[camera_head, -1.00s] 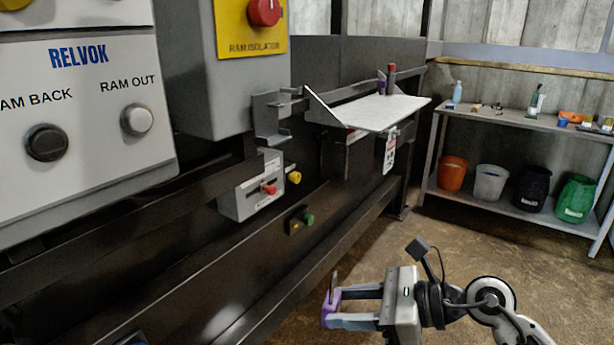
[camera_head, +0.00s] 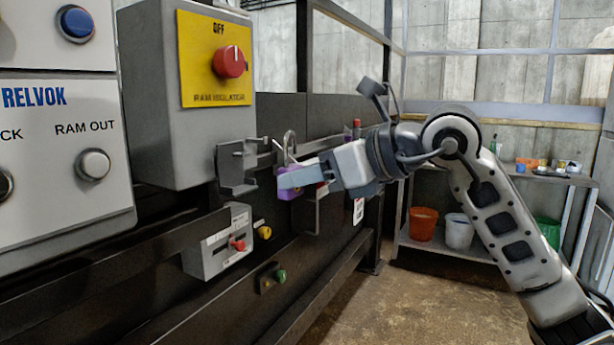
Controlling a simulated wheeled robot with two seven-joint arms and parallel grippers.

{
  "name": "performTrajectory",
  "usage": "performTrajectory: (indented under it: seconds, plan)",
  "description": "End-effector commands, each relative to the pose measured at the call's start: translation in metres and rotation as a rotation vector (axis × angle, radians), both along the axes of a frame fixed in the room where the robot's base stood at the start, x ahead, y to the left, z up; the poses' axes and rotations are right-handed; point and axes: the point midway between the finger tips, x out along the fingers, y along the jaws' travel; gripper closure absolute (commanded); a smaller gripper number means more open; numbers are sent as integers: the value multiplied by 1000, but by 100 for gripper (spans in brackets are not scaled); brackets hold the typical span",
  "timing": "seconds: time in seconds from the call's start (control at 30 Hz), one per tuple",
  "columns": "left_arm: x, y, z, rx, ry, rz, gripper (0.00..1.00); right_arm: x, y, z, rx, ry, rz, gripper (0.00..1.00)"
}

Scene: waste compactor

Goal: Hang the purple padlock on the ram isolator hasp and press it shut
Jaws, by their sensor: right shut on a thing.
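The purple padlock (camera_head: 286,194) is held in my right gripper (camera_head: 296,184), with its metal shackle (camera_head: 289,146) standing up above the body. My right gripper is shut on the padlock, and its fingers cover part of the body. The ram isolator (camera_head: 216,60) is a grey box with a yellow plate and a red knob (camera_head: 229,62). A grey metal bracket (camera_head: 236,168) sits below the box, just left of the padlock. I see a gap between bracket and padlock in the picture. I cannot make out the hasp clearly. My left gripper is not in view.
A grey box with a red lever (camera_head: 238,245) and a yellow button (camera_head: 265,232) lie below the bracket. The RELVOK panel (camera_head: 70,150) stands at left. A shelf with buckets (camera_head: 423,223) stands at the back right. The floor below is clear.

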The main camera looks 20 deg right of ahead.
Motion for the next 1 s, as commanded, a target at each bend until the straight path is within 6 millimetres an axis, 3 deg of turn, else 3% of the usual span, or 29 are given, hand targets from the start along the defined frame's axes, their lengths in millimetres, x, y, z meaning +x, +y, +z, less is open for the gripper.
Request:
performTrajectory:
  seconds: [0.27, 1.0]
  plan:
    - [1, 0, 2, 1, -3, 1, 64, 0, 1, 2, 1, -4, -2, 78]
    - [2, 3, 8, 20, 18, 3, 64, 43, 35, 2, 0, -5, -1, 78]
